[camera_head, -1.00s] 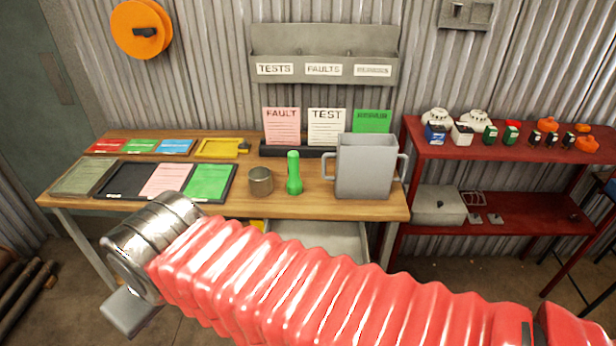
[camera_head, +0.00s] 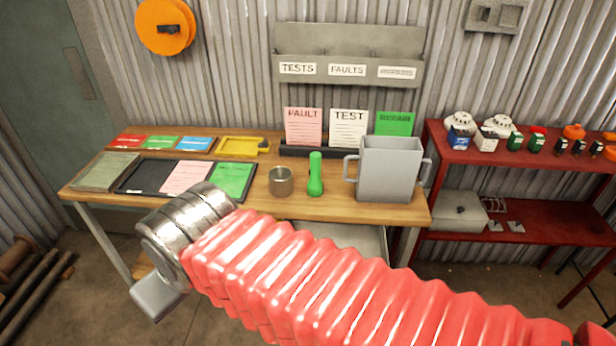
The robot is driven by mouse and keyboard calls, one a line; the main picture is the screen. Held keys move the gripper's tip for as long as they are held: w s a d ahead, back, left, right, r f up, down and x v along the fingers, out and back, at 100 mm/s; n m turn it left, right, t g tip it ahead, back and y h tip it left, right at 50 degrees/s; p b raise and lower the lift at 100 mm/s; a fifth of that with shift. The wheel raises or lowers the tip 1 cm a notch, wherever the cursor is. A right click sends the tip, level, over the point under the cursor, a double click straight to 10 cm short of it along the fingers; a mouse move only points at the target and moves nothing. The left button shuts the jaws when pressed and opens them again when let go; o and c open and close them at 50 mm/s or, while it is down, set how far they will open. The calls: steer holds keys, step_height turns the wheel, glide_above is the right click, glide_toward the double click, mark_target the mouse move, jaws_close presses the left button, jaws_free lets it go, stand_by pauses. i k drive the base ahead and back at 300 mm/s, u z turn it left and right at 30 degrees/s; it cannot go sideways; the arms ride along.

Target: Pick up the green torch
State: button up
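The green torch (camera_head: 315,174) stands upright on the wooden bench (camera_head: 345,207), near its front edge. It is between a small round metal tin (camera_head: 281,181) on its left and a large grey two-handled container (camera_head: 390,168) on its right. My arm, in a red ribbed sleeve, crosses the lower part of the view to a silver wrist at the left. A grey block at the wrist's lower end (camera_head: 159,297) is in front of and below the bench edge, left of the torch and apart from it. My gripper's fingers cannot be made out.
A black tray (camera_head: 143,178) with pink and green sheets lies left of the tin. A yellow tray (camera_head: 240,147) and coloured cards lie behind. A card rack stands behind the torch. A red shelf (camera_head: 520,212) with small devices stands right. A drawer is partly open under the bench.

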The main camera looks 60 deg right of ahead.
mark_target(314, 186)
steer(key=i, duration=0.95)
steer(key=z, duration=0.05)
